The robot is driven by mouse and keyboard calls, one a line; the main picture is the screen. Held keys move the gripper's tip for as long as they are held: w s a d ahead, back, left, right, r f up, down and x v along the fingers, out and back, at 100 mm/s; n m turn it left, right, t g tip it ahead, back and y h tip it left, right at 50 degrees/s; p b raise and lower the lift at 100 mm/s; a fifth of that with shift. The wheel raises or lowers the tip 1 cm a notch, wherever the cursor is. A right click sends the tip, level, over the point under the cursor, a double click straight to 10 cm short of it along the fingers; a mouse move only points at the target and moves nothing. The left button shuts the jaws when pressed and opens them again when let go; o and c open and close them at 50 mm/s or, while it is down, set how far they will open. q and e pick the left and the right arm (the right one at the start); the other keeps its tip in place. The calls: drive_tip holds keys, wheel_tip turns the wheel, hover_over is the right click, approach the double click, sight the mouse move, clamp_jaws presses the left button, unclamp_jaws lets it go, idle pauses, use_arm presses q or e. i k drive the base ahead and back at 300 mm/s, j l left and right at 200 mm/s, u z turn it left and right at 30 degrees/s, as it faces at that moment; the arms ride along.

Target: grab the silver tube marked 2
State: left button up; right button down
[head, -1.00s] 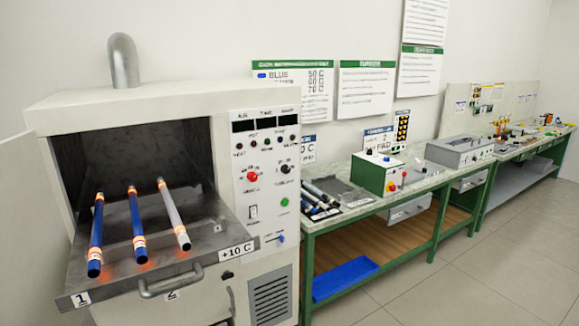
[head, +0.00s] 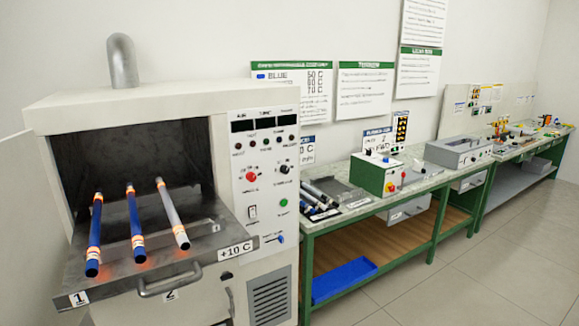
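A silver tube (head: 172,213) with orange-glowing ends lies at the right on the pulled-out tray (head: 115,286) of an open oven. Two blue tubes, one in the middle (head: 135,222) and one at the left (head: 94,235), lie beside it with similar glowing ends. The tubes lie apart, pointing into the oven. The tray front carries a label 1 (head: 78,298) at the left and a label 2 (head: 170,295) near the handle. I cannot read any number on the silver tube itself. Neither of my grippers is in view.
The oven (head: 165,98) has a control panel (head: 266,170) at its right and a tray handle (head: 168,284) in front. A green-framed bench (head: 350,213) to the right holds more dark and grey rods (head: 318,197) and instruments. Floor (head: 475,275) in front of the bench is clear.

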sight(181, 236)
drive_tip(key=i+l+u, duration=0.1)
drive_tip(key=u, duration=0.8)
drive_tip(key=i+l+u, duration=0.1)
drive_tip(key=l+u, duration=0.25)
drive_tip(key=i+l+u, duration=0.1)
drive_tip(key=l+u, duration=0.25)
drive_tip(key=l, duration=0.15)
drive_tip(key=l+u, duration=0.35)
drive_tip(key=l, duration=0.1)
